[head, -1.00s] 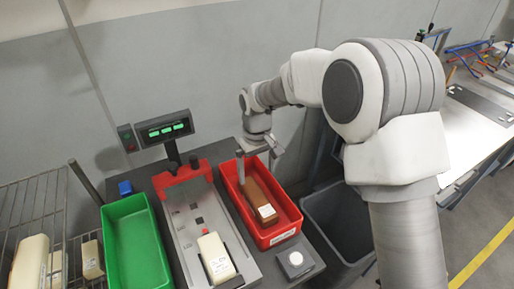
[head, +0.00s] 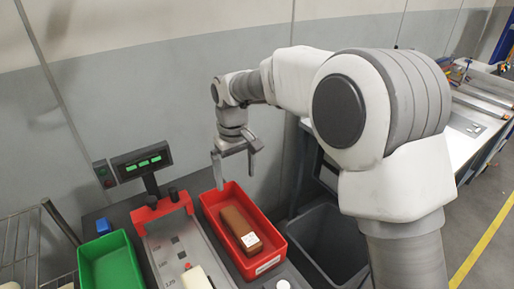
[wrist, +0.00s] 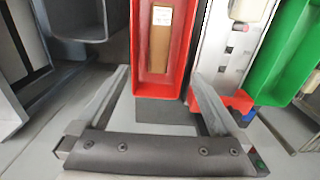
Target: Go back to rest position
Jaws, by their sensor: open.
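My gripper (head: 235,168) hangs in the air above the far end of the red bin, its fingers pointing down. In the wrist view my gripper (wrist: 165,95) shows two fingers spread wide with nothing between them. The red bin (head: 268,264) holds a brown block (head: 236,224) with a white label, lying on its floor. The block also shows in the wrist view (wrist: 158,45), beyond the fingertips and apart from them.
A scale with a red frame (head: 160,209) and a pale block (head: 196,279) stands left of the bin. A green bin (head: 110,262) is further left. A display on a post (head: 142,162) stands behind. A grey bin (head: 325,240) is at the right.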

